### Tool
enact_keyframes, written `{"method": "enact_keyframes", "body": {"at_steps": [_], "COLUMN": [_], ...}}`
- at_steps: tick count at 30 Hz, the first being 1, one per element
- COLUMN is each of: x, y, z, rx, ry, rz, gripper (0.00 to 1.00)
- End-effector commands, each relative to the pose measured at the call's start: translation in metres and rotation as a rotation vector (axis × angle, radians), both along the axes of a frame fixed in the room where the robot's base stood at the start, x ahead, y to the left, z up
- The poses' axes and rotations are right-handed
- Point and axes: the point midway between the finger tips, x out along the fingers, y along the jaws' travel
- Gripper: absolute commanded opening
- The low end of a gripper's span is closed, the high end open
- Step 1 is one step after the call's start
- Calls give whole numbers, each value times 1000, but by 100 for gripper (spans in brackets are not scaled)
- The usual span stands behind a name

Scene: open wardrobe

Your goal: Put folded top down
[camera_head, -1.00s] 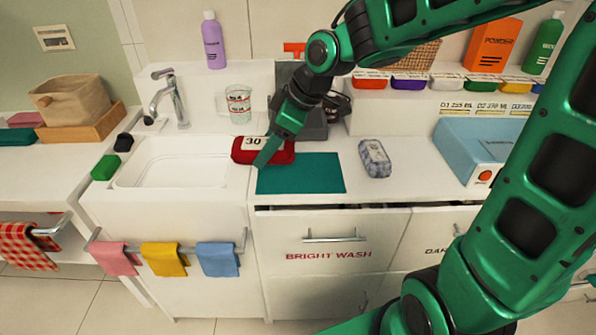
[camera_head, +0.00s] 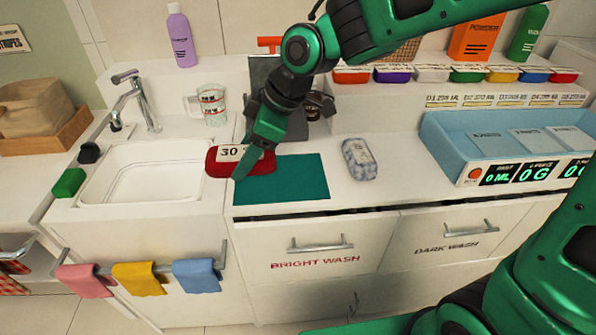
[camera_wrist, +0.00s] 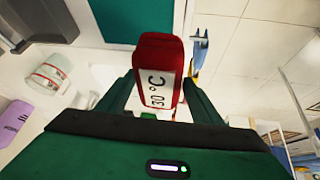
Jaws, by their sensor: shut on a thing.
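The folded top is a red bundle (camera_head: 222,168) with a white "30 °C" label. It is at the left back corner of a flat teal mat (camera_head: 290,180) on the white counter. My gripper (camera_head: 243,170) is shut on it. In the wrist view the red top (camera_wrist: 165,60) sits between the two green fingers (camera_wrist: 160,100), label facing the camera. The arm hides part of the top in the head view. I cannot tell whether the top touches the mat or hangs just above it.
A white sink (camera_head: 140,185) with a faucet lies left of the mat. A measuring cup (camera_head: 212,107) stands behind. A grey patterned bundle (camera_head: 358,158) lies right of the mat, and a blue scale tray (camera_head: 450,150) is farther right. The mat's right part is clear.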

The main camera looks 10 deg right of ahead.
Motion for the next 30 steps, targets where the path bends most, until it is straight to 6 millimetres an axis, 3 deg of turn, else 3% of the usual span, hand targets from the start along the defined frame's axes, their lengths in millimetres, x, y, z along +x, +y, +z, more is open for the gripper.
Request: {"method": "enact_keyframes", "body": {"at_steps": [5,21,30], "x": [7,75,81], "y": [-4,-69,-75], "z": [-9,-66,-82], "rx": [-1,0,1], "ry": [4,4,4], "rz": [8,11,11], "gripper": [17,17,17]}}
